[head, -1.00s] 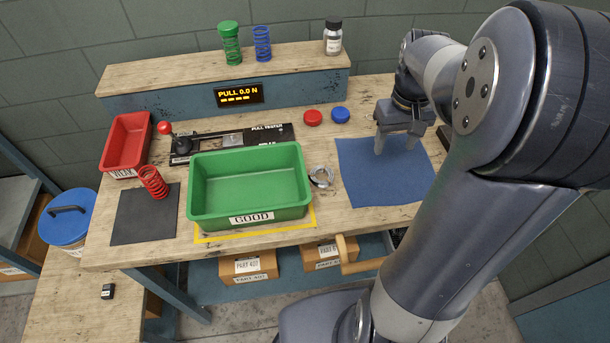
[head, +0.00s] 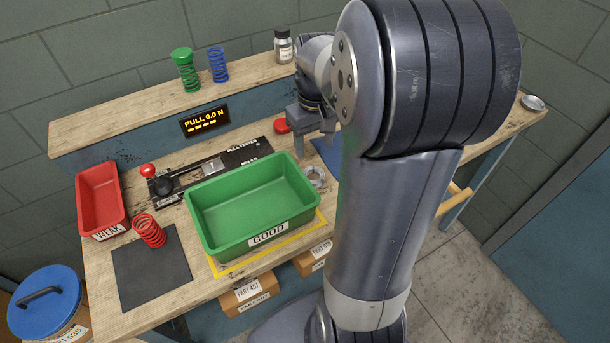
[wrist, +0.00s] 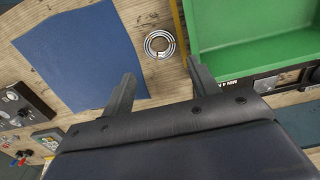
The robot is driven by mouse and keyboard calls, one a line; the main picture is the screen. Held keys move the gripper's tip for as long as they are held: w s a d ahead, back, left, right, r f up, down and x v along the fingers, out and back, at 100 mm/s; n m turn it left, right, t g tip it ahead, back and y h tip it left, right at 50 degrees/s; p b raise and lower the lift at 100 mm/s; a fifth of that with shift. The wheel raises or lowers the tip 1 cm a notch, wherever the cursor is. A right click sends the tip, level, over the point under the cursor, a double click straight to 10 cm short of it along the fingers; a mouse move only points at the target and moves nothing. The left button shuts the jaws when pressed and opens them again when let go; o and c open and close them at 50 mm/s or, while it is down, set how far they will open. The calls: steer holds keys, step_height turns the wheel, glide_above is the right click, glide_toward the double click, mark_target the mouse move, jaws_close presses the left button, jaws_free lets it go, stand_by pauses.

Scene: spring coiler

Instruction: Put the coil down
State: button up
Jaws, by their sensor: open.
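A red coil (head: 149,231) stands on the dark square mat (head: 133,290) at the left front of the bench, apart from my gripper. A green coil (head: 187,76) with a green cap and a blue coil (head: 218,66) stand on the raised shelf at the back. My gripper (head: 313,143) is open and empty, above the bench right of the green bin. In the wrist view its two fingers (wrist: 161,70) are spread wide, with nothing between them but bench and a silver ring (wrist: 160,44) beyond. No coil shows in the wrist view.
The green GOOD bin (head: 213,253) looks empty. The red WEAK bin (head: 104,196) stands left, and the pull tester (head: 222,166) lies behind the green bin. The blue mat (wrist: 77,60) is bare where it shows. A glass jar (head: 284,48) stands on the shelf.

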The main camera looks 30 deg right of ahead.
glide_above(313, 175)
step_height(313, 175, down, 5)
steer(key=shift+s+f, duration=0.15)
steer(key=shift+w+f, duration=0.2)
steer(key=shift+f, duration=2.4)
steer(key=shift+c, duration=0.5)
steer(key=c, duration=0.7)
